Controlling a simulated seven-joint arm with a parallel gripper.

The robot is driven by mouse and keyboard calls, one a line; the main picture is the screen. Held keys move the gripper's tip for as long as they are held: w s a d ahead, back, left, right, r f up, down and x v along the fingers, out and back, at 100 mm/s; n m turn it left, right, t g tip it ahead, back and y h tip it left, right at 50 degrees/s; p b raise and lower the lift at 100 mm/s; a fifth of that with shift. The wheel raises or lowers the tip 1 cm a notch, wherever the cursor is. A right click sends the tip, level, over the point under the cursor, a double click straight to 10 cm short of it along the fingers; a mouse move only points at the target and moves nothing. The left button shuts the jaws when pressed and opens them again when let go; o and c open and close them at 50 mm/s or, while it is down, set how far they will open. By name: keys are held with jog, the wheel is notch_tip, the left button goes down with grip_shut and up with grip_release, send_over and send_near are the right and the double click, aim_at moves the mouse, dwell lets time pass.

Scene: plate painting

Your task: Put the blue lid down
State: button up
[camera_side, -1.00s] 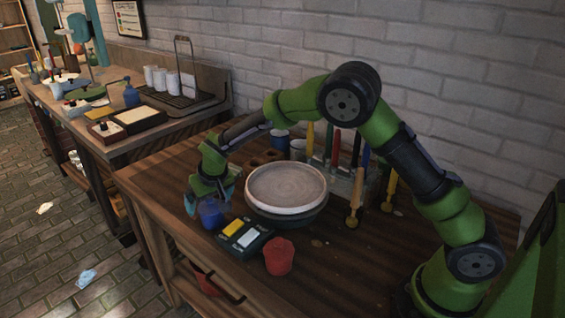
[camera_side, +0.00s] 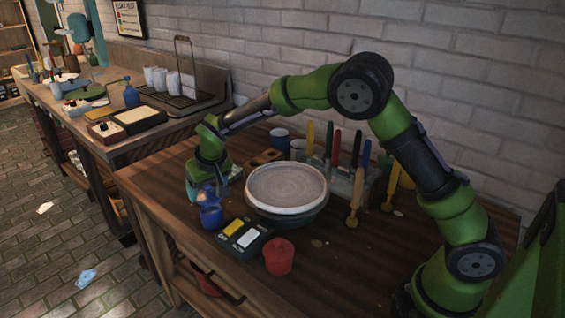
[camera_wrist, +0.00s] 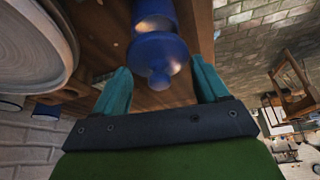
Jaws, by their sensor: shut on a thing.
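The blue lid (camera_side: 209,194) with its round knob is directly above the blue pot (camera_side: 211,218) at the bench's front left. In the wrist view the lid (camera_wrist: 158,55) sits between my two teal fingertips, its knob toward me, with the blue pot (camera_wrist: 154,10) just beyond. I cannot tell whether the lid touches the pot's rim.
A pale plate (camera_side: 286,187) rests on a dark round stand right of the lid. Brushes in a rack (camera_side: 335,165) are behind. The bench's front edge is close to the pot.

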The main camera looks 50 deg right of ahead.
notch_tip(320, 180, up, 12)
jog(key=f, duration=0.1)
jog(key=m+g+h, duration=0.1)
jog(key=m+g, duration=0.8)
jog(key=m, duration=1.9)
send_over(336, 256)
jog(key=w, duration=0.1)
jog(key=f, duration=1.5)
jog(key=shift+w+a+f, duration=0.1)
jog(key=shift+a, duration=0.3)
jog(key=shift+f, duration=2.15)
jog(key=shift+f, duration=0.15)
jog(key=o, duration=1)
jog(key=shift+o, duration=0.2)
